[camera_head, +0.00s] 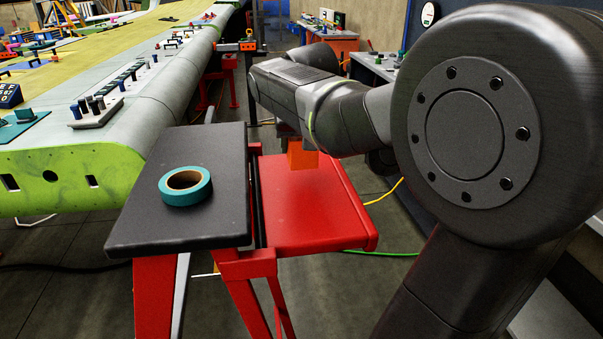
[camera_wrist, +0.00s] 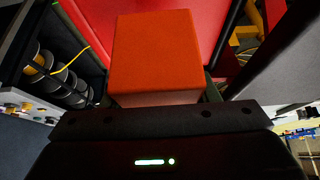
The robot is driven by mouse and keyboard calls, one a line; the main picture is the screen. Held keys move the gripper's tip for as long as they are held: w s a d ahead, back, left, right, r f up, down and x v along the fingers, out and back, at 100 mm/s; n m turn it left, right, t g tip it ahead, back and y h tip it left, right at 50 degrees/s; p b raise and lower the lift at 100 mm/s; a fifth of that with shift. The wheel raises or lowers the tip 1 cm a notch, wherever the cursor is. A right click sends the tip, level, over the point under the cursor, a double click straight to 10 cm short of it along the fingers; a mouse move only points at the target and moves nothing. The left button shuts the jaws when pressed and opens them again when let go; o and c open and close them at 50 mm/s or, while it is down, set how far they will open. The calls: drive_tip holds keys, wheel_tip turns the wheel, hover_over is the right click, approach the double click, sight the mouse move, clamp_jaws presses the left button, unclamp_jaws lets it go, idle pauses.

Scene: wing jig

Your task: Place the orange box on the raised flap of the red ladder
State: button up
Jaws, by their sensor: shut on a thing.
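The orange box (camera_head: 302,157) is held under my arm's end, above the red flap (camera_head: 315,208) of the ladder. The flap is raised level beside the ladder's black top (camera_head: 187,185). In the wrist view, the orange box (camera_wrist: 155,55) fills the space ahead of my gripper (camera_wrist: 158,98), which is shut on it. The red flap (camera_wrist: 192,14) shows behind the box there. My gripper's fingers are mostly hidden in the head view by my arm. A small gap seems to show between the box and the flap, but I cannot tell its size.
A teal tape roll (camera_head: 186,186) lies on the black top, left of the flap. The long wing (camera_head: 170,75) in its jig stands at the left. A workbench (camera_head: 376,66) stands behind my arm. The front part of the flap is clear.

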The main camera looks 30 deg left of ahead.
drive_tip(key=shift+f, duration=2.8)
drive_tip(key=shift+f, duration=0.2)
drive_tip(key=o, duration=1.1)
drive_tip(key=shift+s+d+r, duration=0.1)
drive_tip(key=shift+s+r, duration=0.05)
drive_tip(key=shift+r, duration=0.45)
drive_tip(key=v, duration=1.1)
